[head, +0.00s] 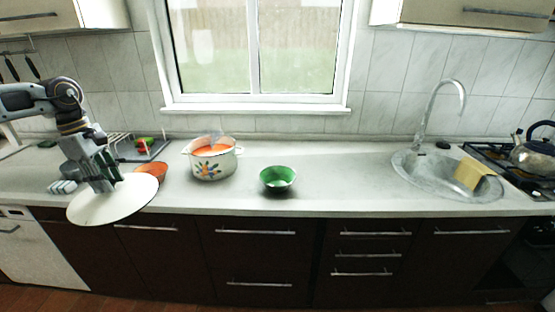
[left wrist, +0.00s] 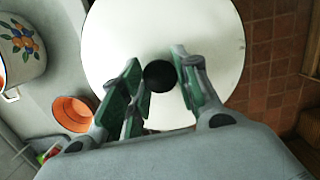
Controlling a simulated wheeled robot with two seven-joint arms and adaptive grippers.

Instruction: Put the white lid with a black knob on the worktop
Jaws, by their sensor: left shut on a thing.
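The white lid (head: 112,200) with a black knob hangs over the front edge of the worktop at the left in the head view. My left gripper (head: 101,184) is above it and shut on its knob. In the left wrist view the black knob (left wrist: 160,77) sits between the fingers of my left gripper (left wrist: 163,82), with the white disc of the lid (left wrist: 165,30) beyond. The lid reaches out past the worktop's front edge, over the floor side. The worktop (head: 340,185) runs along the wall below the window. My right gripper is not in view.
A white flowered pot (head: 211,163) with orange contents stands open on the worktop. An orange bowl (head: 152,170) is close beside the lid. A green bowl (head: 278,179) stands mid-worktop. A dish rack (head: 140,150) is behind. The worktop between the green bowl and the sink (head: 445,172) is clear.

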